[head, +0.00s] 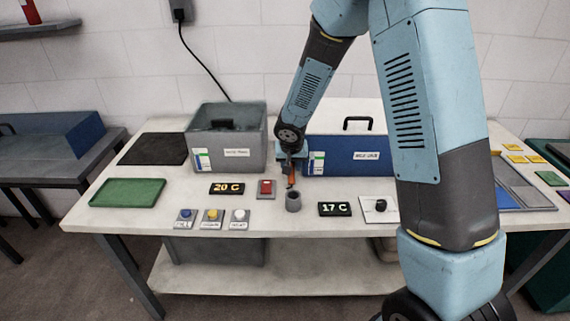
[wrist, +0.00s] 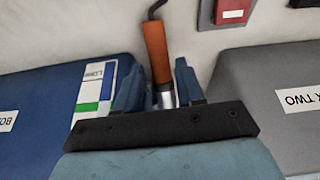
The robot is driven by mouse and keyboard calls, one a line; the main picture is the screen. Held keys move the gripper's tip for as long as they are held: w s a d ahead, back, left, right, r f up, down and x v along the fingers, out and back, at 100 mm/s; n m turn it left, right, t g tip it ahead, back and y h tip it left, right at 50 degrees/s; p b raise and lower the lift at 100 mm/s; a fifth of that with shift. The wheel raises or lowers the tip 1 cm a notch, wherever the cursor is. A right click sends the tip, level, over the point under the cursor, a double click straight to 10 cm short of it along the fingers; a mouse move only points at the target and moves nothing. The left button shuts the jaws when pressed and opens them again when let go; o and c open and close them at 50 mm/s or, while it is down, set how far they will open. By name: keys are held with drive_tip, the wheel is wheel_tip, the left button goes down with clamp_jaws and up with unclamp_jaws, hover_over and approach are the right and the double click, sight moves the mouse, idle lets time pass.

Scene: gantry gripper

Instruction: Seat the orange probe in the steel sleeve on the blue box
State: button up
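The orange probe (wrist: 156,50) shows in the wrist view between the two fingers of my gripper (wrist: 158,82), close to both. Its silver shaft runs back toward the palm and a dark cable leaves its far end. My gripper looks shut on it. In the head view, my gripper (head: 290,158) is low at the left end of the blue box (head: 348,156), with the probe (head: 292,180) sticking out toward the front. The blue box also shows in the wrist view (wrist: 40,105). I cannot make out a steel sleeve on it; my gripper hides part of that end.
A grey box (head: 236,172) stands just left of my gripper, leaving a narrow gap. A grey cup (head: 293,203) stands in front, beside a red switch (head: 266,188) and two displays. A green tray (head: 127,193) lies at the left.

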drive_tip(key=shift+x, duration=2.15)
clamp_jaws()
